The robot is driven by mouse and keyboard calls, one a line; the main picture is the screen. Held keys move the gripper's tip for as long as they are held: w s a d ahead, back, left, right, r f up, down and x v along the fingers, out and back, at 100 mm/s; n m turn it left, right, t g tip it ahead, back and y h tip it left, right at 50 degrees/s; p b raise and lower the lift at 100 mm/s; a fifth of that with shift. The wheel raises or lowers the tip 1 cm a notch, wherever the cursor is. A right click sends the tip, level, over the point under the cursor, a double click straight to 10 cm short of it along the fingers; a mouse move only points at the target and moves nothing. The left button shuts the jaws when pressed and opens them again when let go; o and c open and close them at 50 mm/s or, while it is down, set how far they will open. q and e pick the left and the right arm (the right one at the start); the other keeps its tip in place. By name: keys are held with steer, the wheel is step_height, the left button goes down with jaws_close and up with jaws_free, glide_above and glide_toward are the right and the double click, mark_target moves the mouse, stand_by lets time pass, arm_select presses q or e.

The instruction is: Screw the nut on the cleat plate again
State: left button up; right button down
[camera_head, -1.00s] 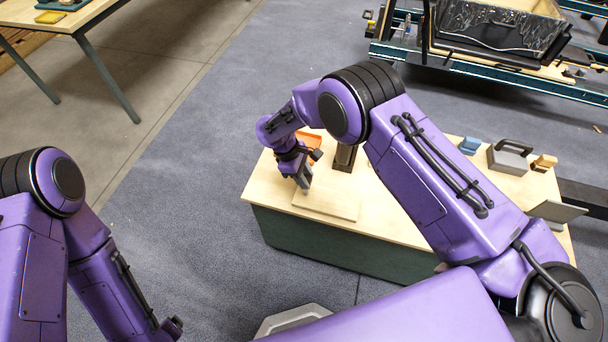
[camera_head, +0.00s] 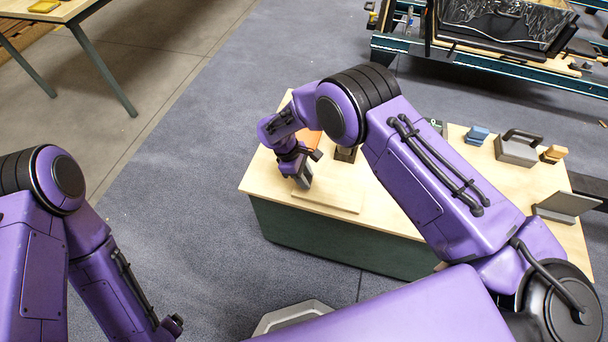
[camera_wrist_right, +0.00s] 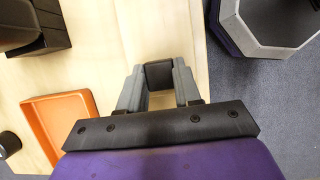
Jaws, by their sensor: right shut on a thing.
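My right gripper (camera_head: 303,183) is low over the near left part of the bench, at a pale flat board (camera_head: 338,201). In the right wrist view its fingers (camera_wrist_right: 159,88) are closed on a small dark square-edged piece (camera_wrist_right: 159,74). The fingers hide much of this piece, and I cannot tell whether it is the nut. I cannot make out the cleat plate for certain. My left arm is at the lower left, and its gripper fingers are out of the picture.
An orange tray (camera_wrist_right: 62,126) and a dark block (camera_head: 345,155) stand close to my right gripper. A grey handled block (camera_head: 516,149), a blue piece (camera_head: 478,135), a wooden piece (camera_head: 553,154) and a grey angled plate (camera_head: 566,206) are at the bench's right.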

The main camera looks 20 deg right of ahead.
steer(key=c, duration=0.7)
jaws_free()
steer(key=s+d+r+p+v, duration=0.1)
steer(key=p+v, duration=0.5)
steer(key=v, duration=1.1)
steer(key=shift+s+d, duration=0.25)
steer(key=shift+d, duration=0.35)
